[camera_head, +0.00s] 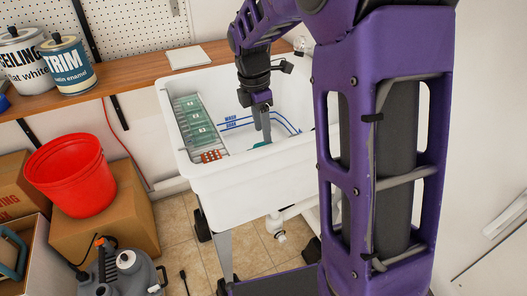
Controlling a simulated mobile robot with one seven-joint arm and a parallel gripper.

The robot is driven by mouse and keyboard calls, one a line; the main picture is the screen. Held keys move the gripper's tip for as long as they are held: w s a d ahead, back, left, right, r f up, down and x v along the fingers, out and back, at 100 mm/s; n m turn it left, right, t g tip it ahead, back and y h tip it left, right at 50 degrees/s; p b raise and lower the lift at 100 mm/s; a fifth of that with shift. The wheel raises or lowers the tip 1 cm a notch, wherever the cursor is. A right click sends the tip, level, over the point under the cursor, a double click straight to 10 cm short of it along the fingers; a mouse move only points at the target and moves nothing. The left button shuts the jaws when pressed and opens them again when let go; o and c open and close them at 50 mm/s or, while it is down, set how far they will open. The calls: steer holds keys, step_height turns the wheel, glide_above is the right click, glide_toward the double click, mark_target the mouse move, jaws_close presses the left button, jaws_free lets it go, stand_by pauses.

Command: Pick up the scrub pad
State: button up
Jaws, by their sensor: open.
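My gripper (266,132) hangs down inside the white sink basin (245,176), its grey fingers pointing at the basin floor. It is open. A small teal patch (261,144) shows on the basin floor just below the fingertips and may be the scrub pad. The fingers and the front rim partly hide it, and I cannot tell whether they touch it. A green ribbed panel (190,108) with pale labels lies along the basin's left side, with an orange-red piece (211,156) at its near end.
A wooden shelf (135,76) behind the sink holds two paint cans (68,65) and a white tile (187,57). A red bucket (70,172) sits on a cardboard box (110,215) at left. The basin walls surround my gripper.

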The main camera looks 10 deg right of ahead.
step_height(320, 180, down, 4)
steer(key=shift+w+d+f+b, duration=0.15)
steer(key=shift+f+b, duration=0.05)
steer(key=shift+b, duration=0.15)
steer(key=shift+c, duration=0.3)
jaws_close()
